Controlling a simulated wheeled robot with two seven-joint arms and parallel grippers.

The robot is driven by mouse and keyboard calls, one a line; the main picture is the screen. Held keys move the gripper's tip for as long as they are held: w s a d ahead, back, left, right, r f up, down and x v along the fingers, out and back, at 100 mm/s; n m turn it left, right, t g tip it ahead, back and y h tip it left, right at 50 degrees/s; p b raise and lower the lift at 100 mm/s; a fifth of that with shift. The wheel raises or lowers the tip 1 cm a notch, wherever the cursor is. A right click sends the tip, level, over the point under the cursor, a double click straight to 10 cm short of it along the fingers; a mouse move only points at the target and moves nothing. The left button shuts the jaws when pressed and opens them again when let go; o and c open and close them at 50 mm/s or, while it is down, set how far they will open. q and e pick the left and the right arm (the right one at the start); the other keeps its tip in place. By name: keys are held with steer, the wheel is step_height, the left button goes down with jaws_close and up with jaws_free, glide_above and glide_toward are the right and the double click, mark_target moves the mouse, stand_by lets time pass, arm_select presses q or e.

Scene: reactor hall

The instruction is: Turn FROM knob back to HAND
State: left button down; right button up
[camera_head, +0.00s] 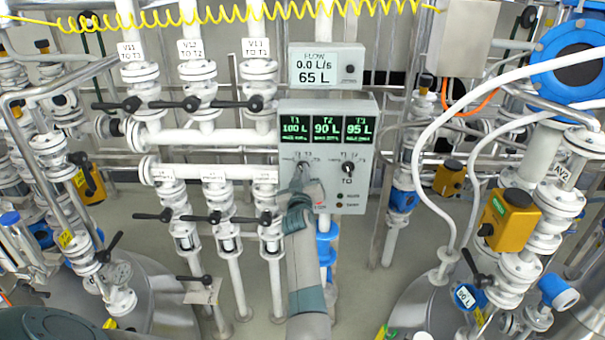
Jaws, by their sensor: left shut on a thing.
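The grey control panel (362,192) is mounted in the middle of the pipework. My left gripper (302,172) reaches up from the bottom centre to the panel's left knob, the FROM knob, and is shut on it. The gripper and wrist hide most of that knob and the lettering below it, so I cannot tell its pointer's direction. The TO knob (348,169) is to the right, free, with T1, T2 and T3 marks around it. The panel's green displays (327,130) read T1 100 L, T2 90 L and T3 95 L. My right gripper is not in view.
A flow meter (326,66) above the panel reads 0.0 L/s and 65 L. White pipes with black-handled valves (190,104) stand close on the left. White hoses and a yellow actuator (509,219) are on the right. Bare floor (375,250) shows below the panel.

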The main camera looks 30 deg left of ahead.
arm_select(q)
steer(key=n, duration=0.7)
steer(key=shift+f+n, duration=0.15)
steer(key=shift+n, duration=0.15)
stand_by(0.3)
steer(key=c, duration=1.8)
jaws_free()
steer(key=shift+c, duration=0.2)
steer(key=shift+s, duration=0.1)
